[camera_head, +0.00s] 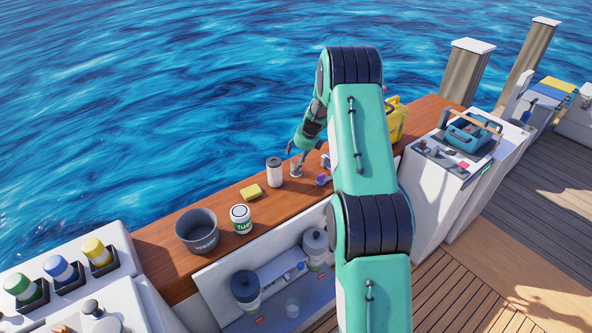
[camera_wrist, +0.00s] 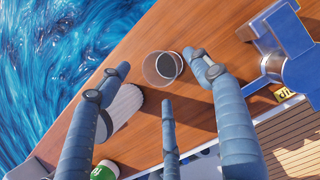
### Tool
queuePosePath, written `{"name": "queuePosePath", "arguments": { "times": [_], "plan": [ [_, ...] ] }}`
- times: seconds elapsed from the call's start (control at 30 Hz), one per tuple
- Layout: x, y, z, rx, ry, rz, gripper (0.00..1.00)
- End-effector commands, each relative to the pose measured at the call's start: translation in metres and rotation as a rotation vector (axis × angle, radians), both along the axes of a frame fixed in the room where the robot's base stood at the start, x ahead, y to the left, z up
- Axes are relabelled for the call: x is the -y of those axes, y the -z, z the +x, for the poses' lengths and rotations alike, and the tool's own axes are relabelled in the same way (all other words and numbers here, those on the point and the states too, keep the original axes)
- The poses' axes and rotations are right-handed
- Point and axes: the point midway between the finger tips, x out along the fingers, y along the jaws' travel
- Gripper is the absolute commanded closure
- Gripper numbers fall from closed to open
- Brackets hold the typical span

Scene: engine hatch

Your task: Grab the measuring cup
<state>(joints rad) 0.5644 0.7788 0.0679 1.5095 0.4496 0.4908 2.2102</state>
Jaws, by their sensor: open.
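A small clear cup that looks like the measuring cup (camera_wrist: 153,72) stands on the wooden counter in the wrist view, with a dark round area inside it. In the head view the cup (camera_head: 296,169) is small, just right of a white can (camera_head: 274,172). My gripper (camera_wrist: 160,78) is open, its fingers spread around the cup in the picture. The right finger appears close to the cup's right side; I cannot tell if they touch. In the head view my gripper (camera_head: 298,151) hangs just above the cup, partly in front of it.
A yellow sponge (camera_head: 250,192), a green-and-white can (camera_head: 240,219) and a grey bucket (camera_head: 197,230) stand left along the counter. A blue device (camera_wrist: 289,42) lies right of the cup. Water lies beyond the counter.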

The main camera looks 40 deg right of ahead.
Motion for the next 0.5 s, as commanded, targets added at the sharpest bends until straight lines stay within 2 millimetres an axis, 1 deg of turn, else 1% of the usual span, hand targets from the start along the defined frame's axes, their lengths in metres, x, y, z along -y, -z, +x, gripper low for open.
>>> {"name": "queuePosePath", "arguments": {
  "times": [0.17,0.27,0.37,0.5],
  "plan": [
    [0.000,0.000,0.000,0.000,0.000,0.000,0.35],
    [0.000,0.005,0.001,-0.001,0.000,0.000,0.35],
    [0.000,0.012,0.003,-0.001,0.000,0.001,0.35],
    [0.000,0.028,0.009,-0.001,0.000,0.001,0.35]
  ]
}}
